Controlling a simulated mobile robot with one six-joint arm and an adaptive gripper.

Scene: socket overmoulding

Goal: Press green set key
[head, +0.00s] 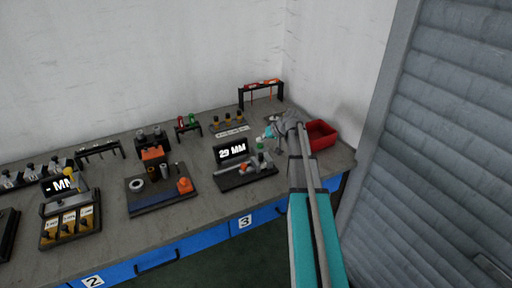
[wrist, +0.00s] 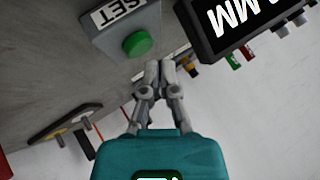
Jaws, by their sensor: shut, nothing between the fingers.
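The green set key (wrist: 138,44) is a round button on a grey box. A white label reading SET (wrist: 118,12) is beside it in the wrist view. My gripper (wrist: 158,68) is shut and empty, its fingertips close to the key and a little to its right and below in that view. They look apart from the key, though the depth is hard to judge. In the head view the key is a small green spot (head: 260,146) right of the 29 MM display, and my gripper (head: 266,135) is just above it, too small to show its fingers clearly.
The black display (head: 232,151) stands close to the key; it also shows in the wrist view (wrist: 235,25). A red bin (head: 321,134) is behind my arm at the right. A black rack (head: 261,88) stands by the wall. Several fixtures fill the bench to the left.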

